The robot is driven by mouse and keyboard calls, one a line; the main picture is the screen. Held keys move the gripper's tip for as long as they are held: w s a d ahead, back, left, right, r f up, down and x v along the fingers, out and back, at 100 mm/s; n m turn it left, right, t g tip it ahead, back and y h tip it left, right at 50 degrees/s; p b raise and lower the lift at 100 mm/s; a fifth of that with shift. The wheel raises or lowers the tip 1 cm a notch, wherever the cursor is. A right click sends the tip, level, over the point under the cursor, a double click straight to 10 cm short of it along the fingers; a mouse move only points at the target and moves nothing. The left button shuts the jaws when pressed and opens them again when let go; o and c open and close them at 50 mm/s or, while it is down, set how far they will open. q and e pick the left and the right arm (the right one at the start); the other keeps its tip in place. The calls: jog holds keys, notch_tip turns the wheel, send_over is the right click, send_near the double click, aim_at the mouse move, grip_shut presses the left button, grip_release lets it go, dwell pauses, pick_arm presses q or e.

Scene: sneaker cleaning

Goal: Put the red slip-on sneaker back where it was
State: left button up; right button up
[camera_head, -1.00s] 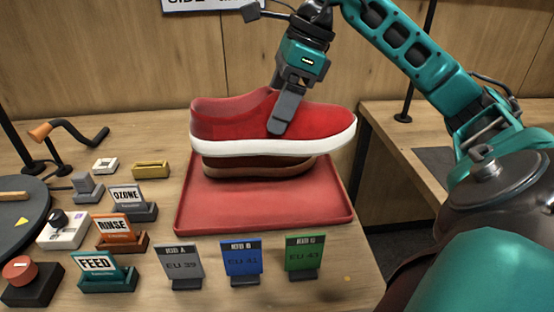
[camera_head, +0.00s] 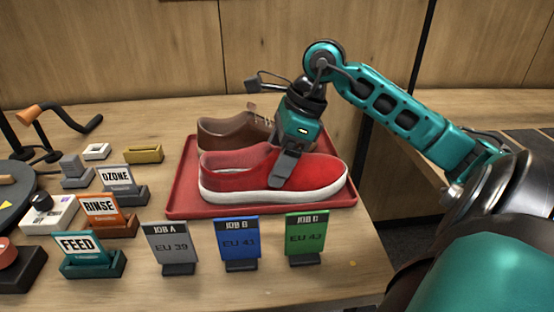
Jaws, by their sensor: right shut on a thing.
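The red slip-on sneaker (camera_head: 240,170), with a white sole, is at the front of the red tray (camera_head: 190,206), toe to the right. It appears to be on or just above the tray; I cannot tell which. My right gripper (camera_head: 283,172) is shut on the sneaker's side from above. A brown laced shoe (camera_head: 224,134) stands on the tray behind the red sneaker and is partly hidden by it and by my gripper. My left gripper is not in view.
Job cards stand in front of the tray: grey (camera_head: 172,245), blue (camera_head: 238,242) and green (camera_head: 305,237). Left of it are the OZONE (camera_head: 117,179), RINSE (camera_head: 101,208) and FEED (camera_head: 78,246) signs, and a yellow block (camera_head: 143,154). The table ends at the right.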

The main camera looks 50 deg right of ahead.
jog(key=o, duration=1.2)
jog(key=v, duration=1.2)
jog(key=shift+r+p, duration=0.1)
jog(key=shift+p, duration=0.3)
jog(key=shift+a, duration=0.1)
